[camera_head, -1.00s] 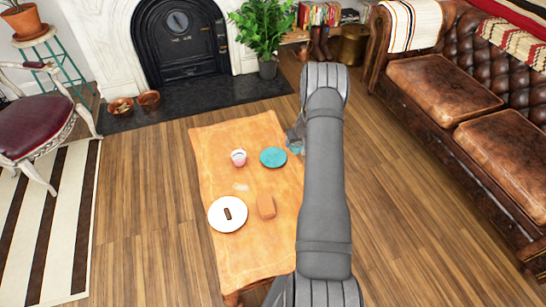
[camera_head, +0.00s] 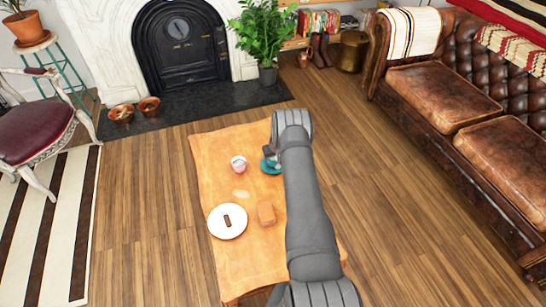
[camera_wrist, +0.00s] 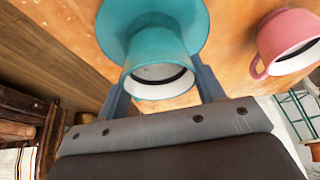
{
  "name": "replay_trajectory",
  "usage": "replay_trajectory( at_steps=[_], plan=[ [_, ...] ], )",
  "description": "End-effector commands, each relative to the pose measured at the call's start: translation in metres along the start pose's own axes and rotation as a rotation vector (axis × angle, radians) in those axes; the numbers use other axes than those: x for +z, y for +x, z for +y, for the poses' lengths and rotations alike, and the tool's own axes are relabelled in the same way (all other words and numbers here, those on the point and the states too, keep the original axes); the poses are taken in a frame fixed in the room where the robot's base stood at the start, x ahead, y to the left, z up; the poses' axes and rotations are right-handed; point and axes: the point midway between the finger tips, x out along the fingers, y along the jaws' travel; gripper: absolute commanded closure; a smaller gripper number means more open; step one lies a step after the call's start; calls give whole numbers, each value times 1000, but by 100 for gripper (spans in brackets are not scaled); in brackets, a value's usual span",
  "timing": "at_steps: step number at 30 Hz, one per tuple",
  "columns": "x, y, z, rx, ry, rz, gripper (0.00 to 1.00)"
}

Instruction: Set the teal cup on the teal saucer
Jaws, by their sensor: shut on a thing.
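The teal cup (camera_wrist: 158,60) is between the two fingers of my gripper (camera_wrist: 163,88), which is shut on it. Its open rim faces the wrist camera. The teal saucer (camera_wrist: 113,30) shows behind the cup's base in the wrist view. In the head view the saucer (camera_head: 265,167) lies on the table, partly hidden by my gripper (camera_head: 273,155) and arm. The cup is over the saucer. I cannot tell whether its base touches the saucer.
A pink cup (camera_wrist: 287,40) stands beside the saucer; it also shows in the head view (camera_head: 238,165). A white plate (camera_head: 213,224) with a brown bar (camera_head: 227,221) and a tan block (camera_head: 266,213) lie nearer on the wooden table (camera_head: 245,262).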

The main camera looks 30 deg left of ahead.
Motion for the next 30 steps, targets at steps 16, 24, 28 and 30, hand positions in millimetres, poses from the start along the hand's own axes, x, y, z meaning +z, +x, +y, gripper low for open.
replay_trajectory(
  at_steps=[16,24,28,30],
  plan=[
    [3,8,0,0,0,1,19],
    [3,8,0,0,0,1,16],
    [2,4,0,0,0,1,16],
    [2,-1,0,0,0,1,16]
  ],
)
